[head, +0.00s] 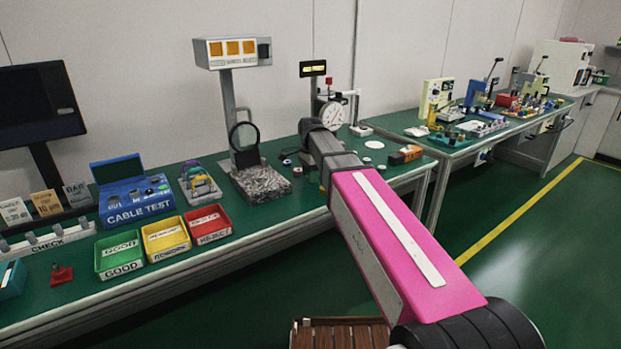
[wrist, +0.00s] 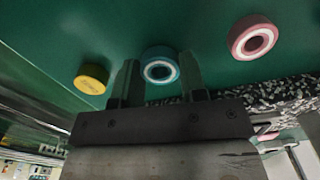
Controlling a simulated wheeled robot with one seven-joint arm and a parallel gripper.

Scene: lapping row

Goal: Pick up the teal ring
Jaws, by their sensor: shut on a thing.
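The teal ring (wrist: 160,66) has a white inner band and a dark centre. In the wrist view it sits between the two fingers of my gripper (wrist: 158,76), which is shut on it. The fingers flank it left and right. I cannot tell whether the ring touches the green bench top or is just above it. In the head view my own arm hides the gripper and the ring.
In the wrist view a yellow disc (wrist: 91,78) lies left of the teal ring and a pink ring (wrist: 252,38) lies right. A speckled stone block (head: 262,182) stands close by. A dial gauge (head: 331,114) stands behind my arm.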

